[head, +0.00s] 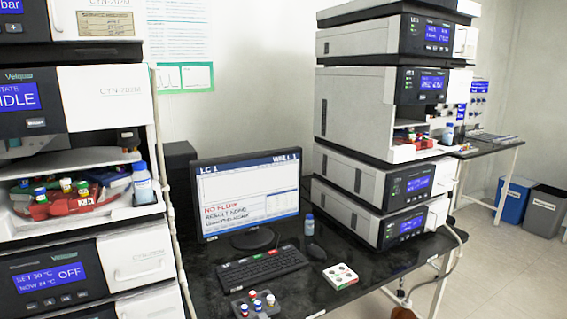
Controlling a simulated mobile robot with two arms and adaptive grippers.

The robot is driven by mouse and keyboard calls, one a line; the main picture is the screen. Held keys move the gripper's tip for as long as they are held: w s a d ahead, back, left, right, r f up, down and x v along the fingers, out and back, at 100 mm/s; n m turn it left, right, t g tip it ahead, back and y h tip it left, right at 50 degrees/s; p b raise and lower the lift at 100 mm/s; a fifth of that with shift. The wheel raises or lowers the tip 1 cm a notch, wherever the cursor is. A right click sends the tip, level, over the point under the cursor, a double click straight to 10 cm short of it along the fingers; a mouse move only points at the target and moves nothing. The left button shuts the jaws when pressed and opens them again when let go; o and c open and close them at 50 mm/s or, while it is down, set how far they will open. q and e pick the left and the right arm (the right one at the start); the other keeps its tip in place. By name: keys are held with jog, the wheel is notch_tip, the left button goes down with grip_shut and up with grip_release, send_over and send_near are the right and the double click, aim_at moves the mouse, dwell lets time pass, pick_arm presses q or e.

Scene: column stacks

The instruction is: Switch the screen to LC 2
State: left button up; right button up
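The screen (246,195) stands on the black bench between two instrument stacks. It reads "LC 1" at the top left, with a red "NO FLOW" line and "RESULT NONE" lower down. The text at its top right is too small to read surely. Neither of my grippers is in view.
The left stack (75,200) stands close, with a vial tray and a blue-capped bottle (142,183). The right stack (372,130) borders the bench. A vial rack (258,306), a white block with round spots (340,276) and a small bottle (309,225) stand near the keyboard.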

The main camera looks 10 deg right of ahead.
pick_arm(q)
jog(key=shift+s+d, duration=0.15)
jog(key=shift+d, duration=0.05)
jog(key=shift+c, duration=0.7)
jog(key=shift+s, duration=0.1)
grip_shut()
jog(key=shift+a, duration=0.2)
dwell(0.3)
